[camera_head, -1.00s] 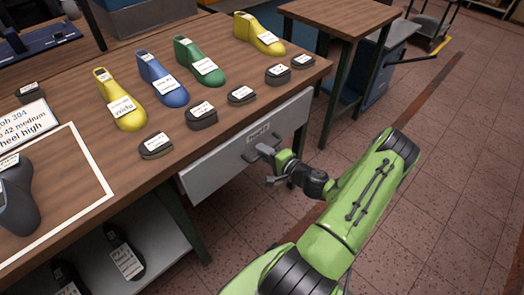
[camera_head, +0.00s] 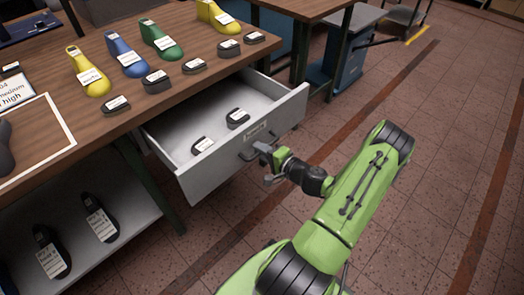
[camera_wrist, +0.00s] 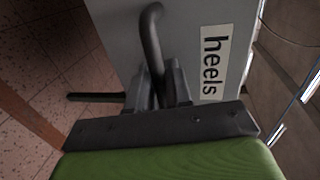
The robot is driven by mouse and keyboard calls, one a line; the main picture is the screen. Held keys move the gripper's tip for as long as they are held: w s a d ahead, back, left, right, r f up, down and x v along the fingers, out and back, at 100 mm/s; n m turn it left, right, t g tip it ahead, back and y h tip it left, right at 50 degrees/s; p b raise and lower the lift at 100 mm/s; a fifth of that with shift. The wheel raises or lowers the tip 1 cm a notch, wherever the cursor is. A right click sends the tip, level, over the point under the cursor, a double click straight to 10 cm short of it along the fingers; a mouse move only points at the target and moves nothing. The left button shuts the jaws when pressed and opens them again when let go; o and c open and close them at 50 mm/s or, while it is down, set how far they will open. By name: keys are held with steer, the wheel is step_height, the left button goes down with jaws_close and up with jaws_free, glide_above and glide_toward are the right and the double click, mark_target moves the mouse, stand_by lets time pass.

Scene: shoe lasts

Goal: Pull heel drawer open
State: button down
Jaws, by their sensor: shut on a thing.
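The heel drawer (camera_head: 281,117) is a light grey drawer under the wooden bench, and it stands well out from the bench. Two dark heel pieces (camera_head: 238,118) with white labels lie inside it. Its front carries a white label reading "heels" (camera_wrist: 212,62), legible in the wrist view. A dark bar handle (camera_wrist: 152,38) is fixed on the drawer front. My gripper (camera_head: 262,155) is at the handle in the head view. In the wrist view my gripper (camera_wrist: 164,88) has its two fingers closed around the handle bar.
On the wooden bench top (camera_head: 120,127) stand yellow, blue and green shoe lasts (camera_head: 161,40) and several dark heel pieces (camera_head: 157,81). Dark lasts (camera_head: 100,222) lie on the lower shelf. The tiled floor (camera_head: 440,150) at right is clear.

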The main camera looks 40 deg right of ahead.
steer(key=shift+s, duration=0.25)
steer(key=c, duration=1.2)
jaws_free()
steer(key=shift+c, duration=0.2)
steer(key=p+v, duration=0.3)
steer(key=v, duration=1.2)
steer(key=shift+s, duration=0.3)
steer(key=shift+a+r, duration=0.1)
